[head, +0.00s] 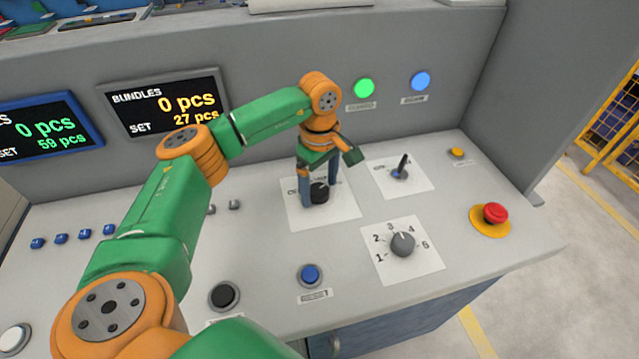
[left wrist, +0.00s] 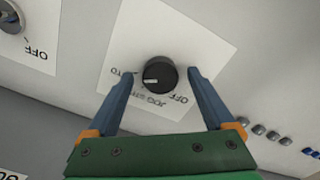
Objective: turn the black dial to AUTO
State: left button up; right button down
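The black dial (head: 319,193) sits on a white label plate on the sloped console. It also shows in the left wrist view (left wrist: 161,74), where its white mark points left, roughly toward a label ending in "TO" that the finger partly hides. The labels OFF and JOG appear upside down there. My left gripper (head: 318,186) is lowered over the dial from above. In the left wrist view its open fingers (left wrist: 161,73) stand on either side of the dial, with a visible gap on each side. My right gripper is in neither view.
A grey numbered knob (head: 402,243), a small black lever switch (head: 401,168) and a red emergency button (head: 494,213) stand to the right. A blue button (head: 309,275) and a black button (head: 224,296) lie nearer. Two display screens are on the upright panel behind.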

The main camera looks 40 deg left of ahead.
aim_at(319, 190)
pick_arm(q)
notch_tip(319, 190, up, 7)
jog(key=shift+r+b, duration=0.1)
jog(key=shift+b, duration=0.4)
